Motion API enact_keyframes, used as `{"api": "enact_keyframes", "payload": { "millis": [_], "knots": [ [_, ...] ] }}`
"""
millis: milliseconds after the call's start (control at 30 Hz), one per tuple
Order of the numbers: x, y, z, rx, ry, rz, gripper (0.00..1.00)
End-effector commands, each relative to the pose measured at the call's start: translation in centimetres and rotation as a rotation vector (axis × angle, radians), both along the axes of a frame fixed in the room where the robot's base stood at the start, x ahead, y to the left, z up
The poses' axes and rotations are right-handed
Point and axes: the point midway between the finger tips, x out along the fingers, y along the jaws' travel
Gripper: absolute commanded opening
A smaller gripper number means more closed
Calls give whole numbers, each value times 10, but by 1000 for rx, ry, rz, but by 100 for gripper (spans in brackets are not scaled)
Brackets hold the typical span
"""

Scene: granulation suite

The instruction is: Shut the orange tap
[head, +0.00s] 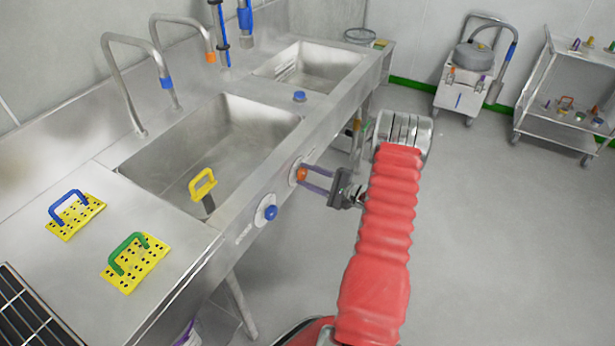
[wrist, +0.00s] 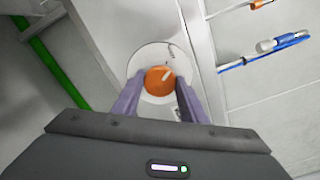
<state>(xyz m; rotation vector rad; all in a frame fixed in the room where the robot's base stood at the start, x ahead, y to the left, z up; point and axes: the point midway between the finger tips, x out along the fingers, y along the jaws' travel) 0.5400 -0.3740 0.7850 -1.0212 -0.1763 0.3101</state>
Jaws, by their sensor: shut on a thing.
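The orange tap (head: 301,174) is a round knob on the front panel of the steel sink unit, to the right of a blue knob (head: 270,212).
The sink unit (head: 228,238) has two basins; a yellow-handled tool (head: 203,188) stands in the nearer one. Two yellow perforated plates, with a blue handle (head: 70,203) and a green handle (head: 126,250), lie on the left worktop. A trolley (head: 465,90) and shelf cart (head: 560,100) stand behind. The right floor is clear.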

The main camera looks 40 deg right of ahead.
Motion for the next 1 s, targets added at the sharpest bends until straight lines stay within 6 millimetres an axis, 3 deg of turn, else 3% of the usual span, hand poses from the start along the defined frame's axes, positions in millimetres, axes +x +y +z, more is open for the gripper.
{"api": "enact_keyframes", "payload": {
  "millis": [400, 900, 933, 1000],
  "knots": [
    [-1, 2, -3, -202, -69, 4, 16],
    [-1, 3, -4, -225, -76, 6, 16],
    [-2, 3, -4, -225, -75, 6, 40],
    [-1, 3, -4, -224, -75, 6, 45]
  ]
}}
